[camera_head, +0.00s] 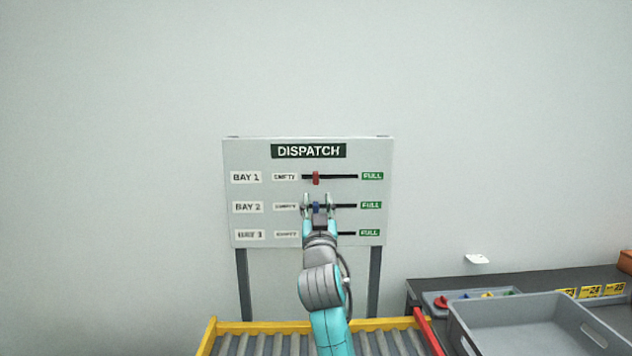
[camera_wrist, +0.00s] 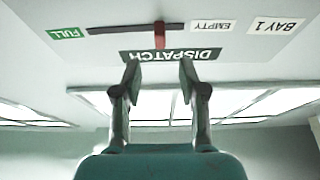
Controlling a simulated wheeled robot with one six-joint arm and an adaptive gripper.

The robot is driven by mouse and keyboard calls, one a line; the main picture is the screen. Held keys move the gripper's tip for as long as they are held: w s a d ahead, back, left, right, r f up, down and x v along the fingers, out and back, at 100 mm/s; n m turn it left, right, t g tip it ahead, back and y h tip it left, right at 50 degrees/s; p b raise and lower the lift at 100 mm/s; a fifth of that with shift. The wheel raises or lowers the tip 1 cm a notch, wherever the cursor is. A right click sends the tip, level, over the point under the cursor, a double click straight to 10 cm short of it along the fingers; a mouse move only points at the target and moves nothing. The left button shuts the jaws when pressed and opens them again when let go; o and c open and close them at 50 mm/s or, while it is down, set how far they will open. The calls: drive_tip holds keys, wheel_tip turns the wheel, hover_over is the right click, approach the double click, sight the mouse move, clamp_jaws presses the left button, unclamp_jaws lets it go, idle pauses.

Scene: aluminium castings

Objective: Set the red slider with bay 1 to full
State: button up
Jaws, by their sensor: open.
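The grey DISPATCH board (camera_head: 260,155) carries three horizontal slider tracks. The red slider (camera_head: 316,178) is on the top track, labelled BAY 1. It sits left of the track's middle, nearer EMPTY than the green FULL label (camera_head: 372,176). The red slider also shows upside down in the wrist view (camera_wrist: 160,38), with FULL at left. My gripper (camera_head: 318,197) is open and empty. In the head view its fingertips are just below the red slider and flank the blue BAY 2 slider (camera_head: 316,208). In the wrist view, the fingers appear apart from the red slider. The bay 3 slider is hidden by my arm.
A yellow-framed roller conveyor (camera_head: 270,327) lies below the board. At the right, a dark table (camera_head: 430,287) holds a grey bin (camera_head: 535,312) and a small tray with coloured pieces. The wall around the board is bare.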

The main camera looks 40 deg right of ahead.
sight(316, 180)
drive_tip(key=x, duration=0.9)
clamp_jaws()
